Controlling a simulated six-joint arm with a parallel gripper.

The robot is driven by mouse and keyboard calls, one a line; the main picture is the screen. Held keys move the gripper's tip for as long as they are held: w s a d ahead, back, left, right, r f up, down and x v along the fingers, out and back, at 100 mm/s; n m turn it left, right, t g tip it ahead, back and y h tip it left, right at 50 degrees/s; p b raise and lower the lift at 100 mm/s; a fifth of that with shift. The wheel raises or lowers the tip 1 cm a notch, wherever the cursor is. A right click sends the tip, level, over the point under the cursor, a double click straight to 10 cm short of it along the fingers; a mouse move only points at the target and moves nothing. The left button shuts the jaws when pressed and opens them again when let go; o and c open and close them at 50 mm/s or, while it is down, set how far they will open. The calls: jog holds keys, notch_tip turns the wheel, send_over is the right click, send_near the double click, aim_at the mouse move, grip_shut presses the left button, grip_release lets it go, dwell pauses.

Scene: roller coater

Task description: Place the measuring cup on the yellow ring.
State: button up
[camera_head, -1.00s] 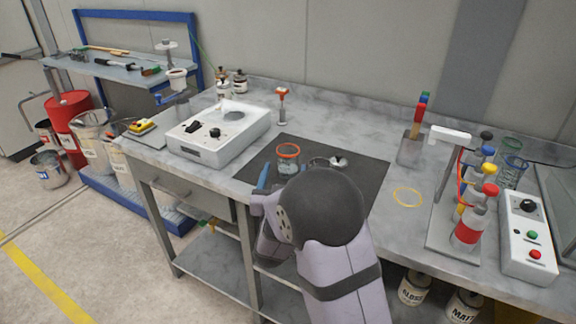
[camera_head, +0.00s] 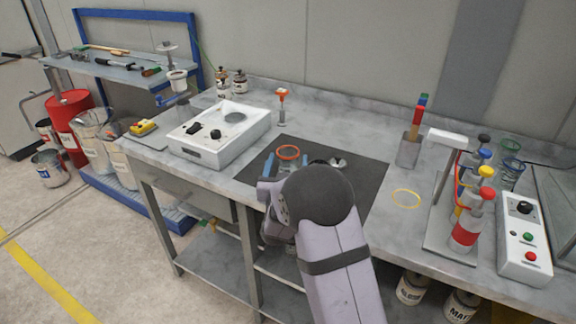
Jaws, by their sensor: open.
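A clear cup with an orange rim (camera_head: 288,153), which looks like the measuring cup, stands upright on the dark mat. My gripper (camera_head: 283,168) is open at the near side of this cup. One blue finger shows just left of the cup; the other finger is mostly hidden by my wrist. I cannot tell whether the fingers touch the cup. The yellow ring (camera_head: 406,198) lies flat and empty on the grey bench, right of the dark mat.
The dark mat (camera_head: 362,180) also holds a small metal item (camera_head: 338,162). A white device (camera_head: 218,133) stands at left. A stand with coloured-top bottles (camera_head: 466,230) and a control box (camera_head: 524,240) stand right of the ring. Bench around the ring is clear.

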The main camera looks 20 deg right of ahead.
jog(key=c, duration=1.3)
jog(key=shift+r, duration=0.15)
